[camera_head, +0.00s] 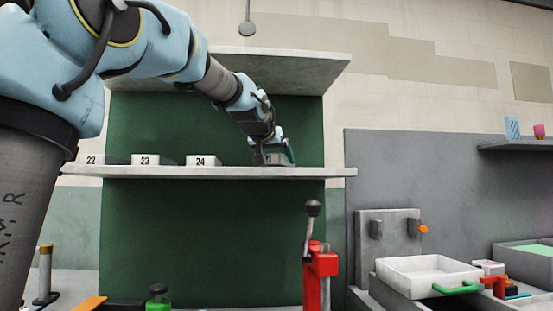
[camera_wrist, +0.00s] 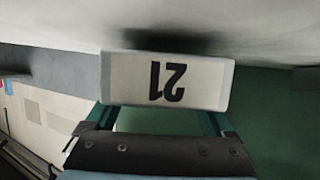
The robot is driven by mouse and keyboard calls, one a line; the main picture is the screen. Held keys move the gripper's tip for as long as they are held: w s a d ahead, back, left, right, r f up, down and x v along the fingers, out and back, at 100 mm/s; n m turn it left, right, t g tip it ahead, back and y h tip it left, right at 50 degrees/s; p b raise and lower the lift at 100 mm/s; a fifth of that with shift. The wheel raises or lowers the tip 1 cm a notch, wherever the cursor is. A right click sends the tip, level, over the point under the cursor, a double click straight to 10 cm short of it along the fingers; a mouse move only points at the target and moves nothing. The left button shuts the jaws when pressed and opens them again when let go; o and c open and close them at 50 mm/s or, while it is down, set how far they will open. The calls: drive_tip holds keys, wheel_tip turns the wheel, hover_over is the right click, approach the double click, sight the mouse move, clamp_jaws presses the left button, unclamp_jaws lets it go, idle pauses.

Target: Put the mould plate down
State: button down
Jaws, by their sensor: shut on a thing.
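The mould plate (camera_head: 272,159), a pale block marked 21, is in my gripper (camera_head: 275,152) at the right part of the long grey shelf (camera_head: 210,172). In the wrist view the plate (camera_wrist: 140,80) shows its number upside down. The teal fingers of my gripper (camera_wrist: 160,117) are shut on it, one at each side. A dark shadow lies on the pale surface close beside the plate. The plate is at or just above the shelf top; I cannot tell whether it touches.
Plates marked 22 (camera_head: 100,160), 23 (camera_head: 146,160) and 24 (camera_head: 203,161) stand left on the shelf. An upper shelf (camera_head: 290,68) overhangs my arm. Below are a red lever press (camera_head: 320,275) and a white tray (camera_head: 425,276). The shelf's right end looks clear.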

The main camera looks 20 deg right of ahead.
sight(274, 160)
drive_tip(key=shift+f+b, duration=0.4)
unclamp_jaws()
drive_tip(key=shift+f, duration=0.1)
drive_tip(key=b+v, duration=0.2)
drive_tip(key=v, duration=0.9)
